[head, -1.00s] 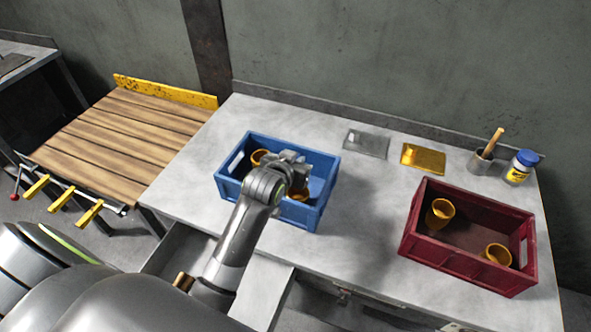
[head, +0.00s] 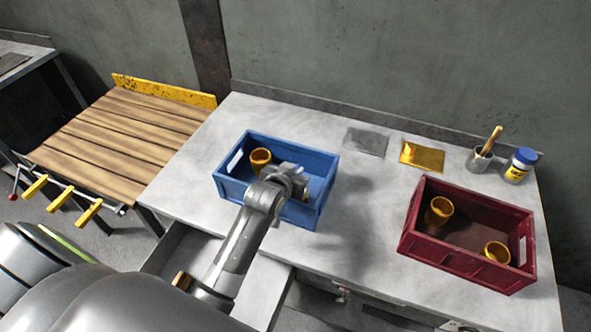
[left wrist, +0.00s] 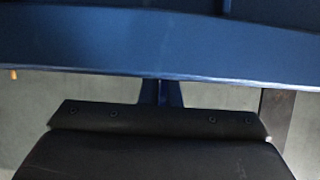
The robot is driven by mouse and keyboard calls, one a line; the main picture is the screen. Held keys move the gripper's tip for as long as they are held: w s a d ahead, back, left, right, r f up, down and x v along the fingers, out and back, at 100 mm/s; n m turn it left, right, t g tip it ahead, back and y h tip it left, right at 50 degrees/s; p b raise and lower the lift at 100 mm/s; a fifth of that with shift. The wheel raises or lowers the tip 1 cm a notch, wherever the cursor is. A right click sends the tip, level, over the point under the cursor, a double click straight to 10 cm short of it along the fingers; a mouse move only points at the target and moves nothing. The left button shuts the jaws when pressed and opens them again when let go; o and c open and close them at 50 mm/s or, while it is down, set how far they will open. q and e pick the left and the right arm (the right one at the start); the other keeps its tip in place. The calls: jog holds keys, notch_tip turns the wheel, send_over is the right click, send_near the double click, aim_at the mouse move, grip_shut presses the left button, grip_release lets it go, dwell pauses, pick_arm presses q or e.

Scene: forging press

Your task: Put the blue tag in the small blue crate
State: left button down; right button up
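The small blue crate (head: 235,190) stands on the left half of the metal table. One yellow cup (head: 260,160) shows inside it, and part of another yellow thing shows beside my gripper. My left gripper (head: 293,182) is over the crate's near right part, seen from behind, with its fingertips hidden. In the left wrist view, a blue crate wall (left wrist: 160,40) fills the top, above the dark gripper body. A narrow dark blue piece shows at the middle there; I cannot tell what it is. I cannot make out the blue tag. My right gripper is out of view.
A red crate (head: 412,240) with two yellow cups stands at the right. A grey plate (head: 366,142), a yellow plate (head: 421,154), a metal cup (head: 479,160) and a blue-capped jar (head: 519,166) line the back. A drawer (head: 190,252) stands open below.

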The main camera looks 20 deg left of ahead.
pick_arm(q)
jog(key=c, duration=1.6)
grip_release()
jog(key=shift+c, duration=0.2)
jog(key=shift+r, duration=0.15)
jog(key=shift+r, duration=0.35)
jog(key=shift+s+r, duration=0.15)
jog(key=shift+r, duration=0.15)
jog(key=v, duration=1.1)
jog(key=shift+s+b, duration=0.3)
jog(key=shift+s, duration=0.05)
